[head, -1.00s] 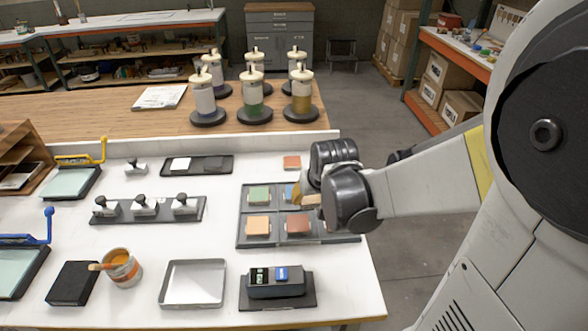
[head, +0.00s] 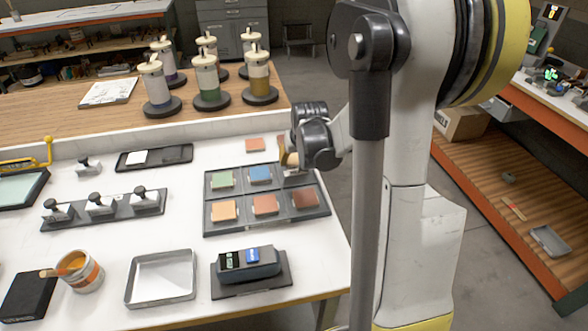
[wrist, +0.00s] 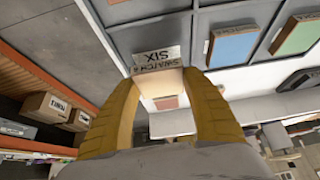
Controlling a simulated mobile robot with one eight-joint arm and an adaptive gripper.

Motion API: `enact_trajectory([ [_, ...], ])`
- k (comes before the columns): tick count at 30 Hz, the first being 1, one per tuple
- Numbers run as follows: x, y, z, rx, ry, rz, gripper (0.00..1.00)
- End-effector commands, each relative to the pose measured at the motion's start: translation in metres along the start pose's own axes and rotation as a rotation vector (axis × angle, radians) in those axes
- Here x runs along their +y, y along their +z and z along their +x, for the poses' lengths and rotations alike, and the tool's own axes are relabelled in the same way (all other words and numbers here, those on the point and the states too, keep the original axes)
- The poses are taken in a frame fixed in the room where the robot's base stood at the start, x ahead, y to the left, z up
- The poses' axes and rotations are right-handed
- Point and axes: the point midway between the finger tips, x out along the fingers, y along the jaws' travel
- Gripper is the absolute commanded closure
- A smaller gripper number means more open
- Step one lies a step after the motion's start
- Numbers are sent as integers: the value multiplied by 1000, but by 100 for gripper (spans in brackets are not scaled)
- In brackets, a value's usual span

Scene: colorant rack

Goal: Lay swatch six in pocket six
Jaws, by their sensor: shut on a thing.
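The dark swatch tray (head: 212,230) lies on the white table, with pockets in two rows. Green (head: 222,179) and blue (head: 260,174) swatches fill the back row's left and middle pockets. Orange (head: 223,210), orange-brown (head: 265,204) and dark brown (head: 305,197) swatches fill the front row. My gripper (head: 289,161) is at the back right pocket (head: 296,178), partly covering it. In the wrist view its yellow fingers (wrist: 160,78) are shut on a pale piece, swatch six (wrist: 157,82). An upside-down label reading "SWATCH 6 SIX" (wrist: 156,59) shows at the fingertips. I cannot tell whether the piece touches the tray.
A loose reddish swatch (head: 256,144) lies behind the tray. A device with a display (head: 248,264), a shallow metal tray (head: 162,278) and an open paint tin (head: 80,270) stand in front and left. A stamp rack (head: 105,208) is left. Several colorant canisters (head: 206,78) stand behind.

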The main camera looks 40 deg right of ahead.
Motion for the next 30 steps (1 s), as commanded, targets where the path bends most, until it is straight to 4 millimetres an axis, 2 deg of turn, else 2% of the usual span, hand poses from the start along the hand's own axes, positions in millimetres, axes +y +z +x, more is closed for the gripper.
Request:
enact_trajectory([
  [7, 0, 19, 32, 0, 0, 0, 70],
  [18, 0, 21, 35, 0, 0, 0, 70],
  [19, 0, 20, 35, 0, 0, 0, 38],
  [21, 0, 20, 34, 0, 0, 0, 24],
  [30, 0, 18, 31, 0, 0, 0, 24],
])
